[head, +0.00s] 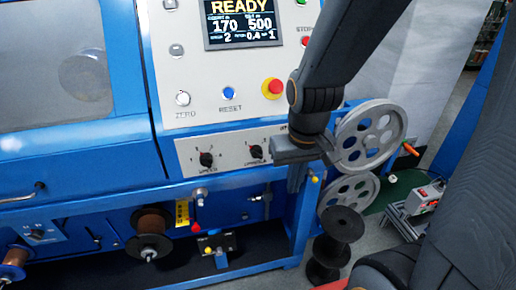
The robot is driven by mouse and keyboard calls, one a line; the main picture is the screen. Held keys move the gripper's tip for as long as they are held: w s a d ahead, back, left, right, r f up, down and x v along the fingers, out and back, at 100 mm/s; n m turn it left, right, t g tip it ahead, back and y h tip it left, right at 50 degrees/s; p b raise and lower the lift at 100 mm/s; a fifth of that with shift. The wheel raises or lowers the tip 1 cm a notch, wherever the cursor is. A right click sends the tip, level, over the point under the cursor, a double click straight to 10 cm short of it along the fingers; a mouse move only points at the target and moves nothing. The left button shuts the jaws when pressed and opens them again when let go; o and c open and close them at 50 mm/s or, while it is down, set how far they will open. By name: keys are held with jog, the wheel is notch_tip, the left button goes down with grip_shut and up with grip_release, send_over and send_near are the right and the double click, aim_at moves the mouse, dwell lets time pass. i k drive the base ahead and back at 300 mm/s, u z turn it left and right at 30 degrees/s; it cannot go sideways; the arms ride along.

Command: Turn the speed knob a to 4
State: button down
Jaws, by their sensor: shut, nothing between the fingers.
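The speed knob (206,159) is a small black dial on the light grey panel of the blue machine, left of centre. Numerals stand around it and a label reading SPEED is below it. Its exact pointer direction is too small to tell, but the screen (243,23) shows READY and what looks like a speed of 2. A second black knob (256,152) sits to its right. My gripper (296,186) hangs shut and empty to the right of both knobs, apart from the speed knob. Neither knob is covered by it.
Above the knobs are a red emergency button (272,88), a blue reset button (230,92) and a white zero button (183,98). Grey pulley wheels (369,140) stand right of my gripper. Copper spools (152,224) are below. The space before the speed knob looks clear.

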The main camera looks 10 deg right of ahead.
aim_at(205, 159)
jog(key=u, duration=1.9)
jog(key=k, duration=1.15)
jog(key=z, duration=1.25)
jog(key=i, duration=0.5)
jog(key=u, duration=0.05)
